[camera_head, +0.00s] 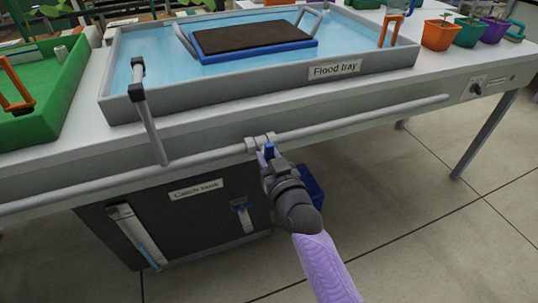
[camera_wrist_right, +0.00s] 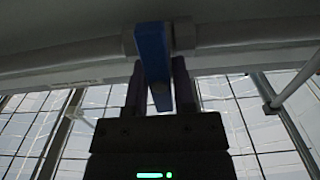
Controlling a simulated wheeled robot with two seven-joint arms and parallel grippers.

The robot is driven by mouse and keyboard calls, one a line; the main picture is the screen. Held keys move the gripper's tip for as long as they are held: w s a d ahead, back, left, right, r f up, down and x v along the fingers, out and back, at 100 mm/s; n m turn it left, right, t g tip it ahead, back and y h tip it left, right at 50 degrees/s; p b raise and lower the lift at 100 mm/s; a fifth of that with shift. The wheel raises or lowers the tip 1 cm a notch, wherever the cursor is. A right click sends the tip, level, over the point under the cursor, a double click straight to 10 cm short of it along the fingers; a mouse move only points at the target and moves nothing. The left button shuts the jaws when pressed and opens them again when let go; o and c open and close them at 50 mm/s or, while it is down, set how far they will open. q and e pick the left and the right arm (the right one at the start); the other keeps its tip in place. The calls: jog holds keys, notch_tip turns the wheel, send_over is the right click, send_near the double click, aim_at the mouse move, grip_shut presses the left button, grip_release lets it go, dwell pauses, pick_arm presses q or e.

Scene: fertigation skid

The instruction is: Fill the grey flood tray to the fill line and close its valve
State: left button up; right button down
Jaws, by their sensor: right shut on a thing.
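The grey flood tray (camera_head: 360,62) stands on the bench, labelled "Flood tray", with light blue water (camera_head: 150,62) in it. I cannot make out a fill line. A grey pipe (camera_head: 350,117) runs along the bench front and carries the valve body (camera_head: 259,141). The valve's blue lever (camera_head: 269,151) points away from the pipe, crosswise to it. My right gripper (camera_head: 267,158) is shut on this lever; the wrist view shows the lever (camera_wrist_right: 152,55) between the fingers (camera_wrist_right: 158,85). My left gripper is not in view.
A dark catch tank (camera_head: 180,225) with a level tube stands below the bench. A black-topped blue tray (camera_head: 255,38) sits in the flood tray. A grey upright pipe (camera_head: 150,128) rises left of the valve. A green tray (camera_head: 45,105) and pots (camera_head: 441,36) flank it.

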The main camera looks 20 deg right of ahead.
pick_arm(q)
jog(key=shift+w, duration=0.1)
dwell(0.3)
pick_arm(e)
jog(key=c, duration=0.7)
grip_release()
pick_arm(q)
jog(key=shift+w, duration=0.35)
pick_arm(e)
jog(key=shift+o, duration=0.9)
jog(key=shift+s, duration=0.3)
pick_arm(q)
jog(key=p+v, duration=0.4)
jog(key=p, duration=0.1)
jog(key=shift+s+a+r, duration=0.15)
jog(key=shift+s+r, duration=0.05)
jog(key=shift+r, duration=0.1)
pick_arm(e)
jog(key=s, duration=0.9)
jog(key=shift+s+d, duration=0.15)
jog(key=shift+s, duration=0.05)
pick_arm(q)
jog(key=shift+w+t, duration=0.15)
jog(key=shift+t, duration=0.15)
